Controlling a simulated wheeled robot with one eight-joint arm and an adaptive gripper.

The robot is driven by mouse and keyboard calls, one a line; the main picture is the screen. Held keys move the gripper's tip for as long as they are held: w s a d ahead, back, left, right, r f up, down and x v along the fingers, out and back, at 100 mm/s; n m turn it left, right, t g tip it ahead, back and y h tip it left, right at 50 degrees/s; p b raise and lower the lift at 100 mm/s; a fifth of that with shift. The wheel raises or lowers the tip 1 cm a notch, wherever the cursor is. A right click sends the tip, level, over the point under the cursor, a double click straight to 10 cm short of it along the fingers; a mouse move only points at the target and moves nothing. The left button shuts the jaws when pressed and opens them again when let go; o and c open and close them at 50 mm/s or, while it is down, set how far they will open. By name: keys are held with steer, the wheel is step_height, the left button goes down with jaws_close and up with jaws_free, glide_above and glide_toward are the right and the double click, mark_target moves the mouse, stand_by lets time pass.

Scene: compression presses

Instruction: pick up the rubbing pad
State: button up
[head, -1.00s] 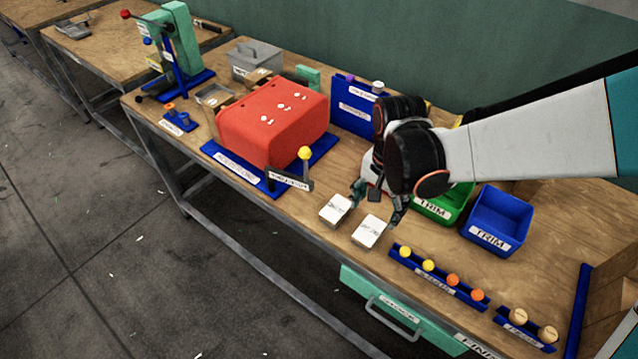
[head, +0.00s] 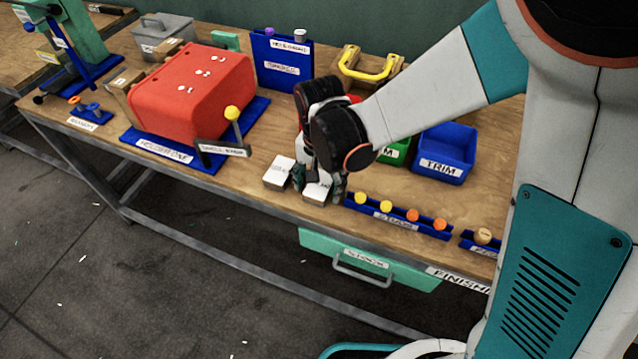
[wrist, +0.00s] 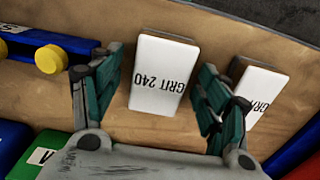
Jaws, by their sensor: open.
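Two white-topped rubbing pads lie side by side near the bench's front edge. The right one in the head view (head: 317,194) is the middle pad in the wrist view (wrist: 163,75), its top reading GRIT 240. The left one (head: 279,172) shows at the right in the wrist view (wrist: 260,92), also marked GRIT, its number partly hidden by a finger. My gripper (head: 319,183) is open over the right pad; in the wrist view its green fingers (wrist: 160,62) stand on either side of that pad, with gaps visible. The right finger lies between the two pads.
A blue rack with yellow and orange knobs (head: 398,217) sits close to the right of the pads. A blue TRIM bin (head: 445,153) stands behind it. A red press (head: 193,92) with a yellow-knobbed lever (head: 232,113) is to the left.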

mark_target(320, 184)
steer(key=c, duration=1.1)
steer(key=shift+r, duration=0.2)
step_height(320, 184, up, 20)
steer(key=p, duration=1.4)
steer(key=shift+f, duration=0.15)
